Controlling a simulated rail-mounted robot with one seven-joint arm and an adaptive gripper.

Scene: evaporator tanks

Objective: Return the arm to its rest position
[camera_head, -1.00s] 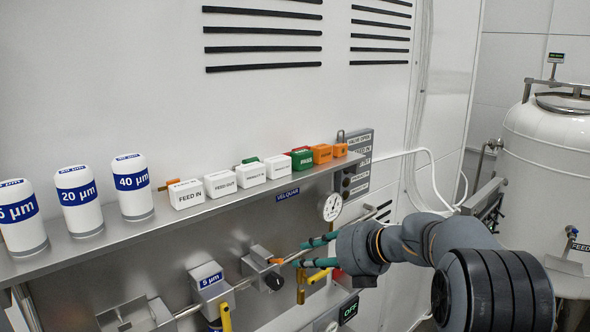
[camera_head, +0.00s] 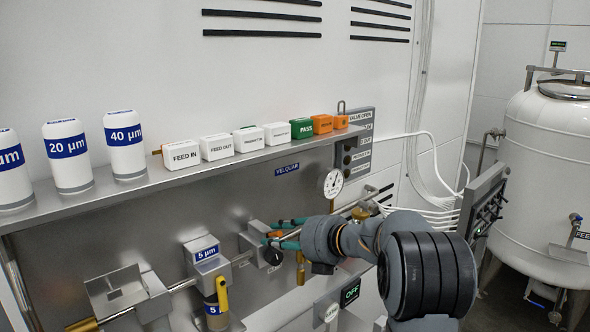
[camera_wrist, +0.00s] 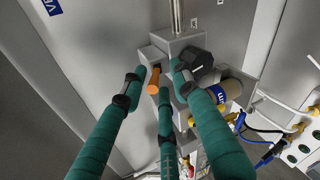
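My gripper (camera_head: 272,232) has teal fingers and is at the right side of a grey metal valve block (camera_head: 255,242) on the pipe run. In the wrist view my gripper (camera_wrist: 152,85) is open. Its fingers stand apart around an orange handle (camera_wrist: 154,80) on the block, with gaps showing beside the handle. The orange handle also shows between the fingers in the head view (camera_head: 277,234). A black knob (camera_wrist: 197,66) is close to the right finger; I cannot tell whether they touch. The arm reaches in from the lower right.
A steel shelf (camera_head: 90,197) above holds white filter cartridges (camera_head: 67,157) and labelled blocks (camera_head: 181,154). A white tank (camera_head: 546,150) stands at right.

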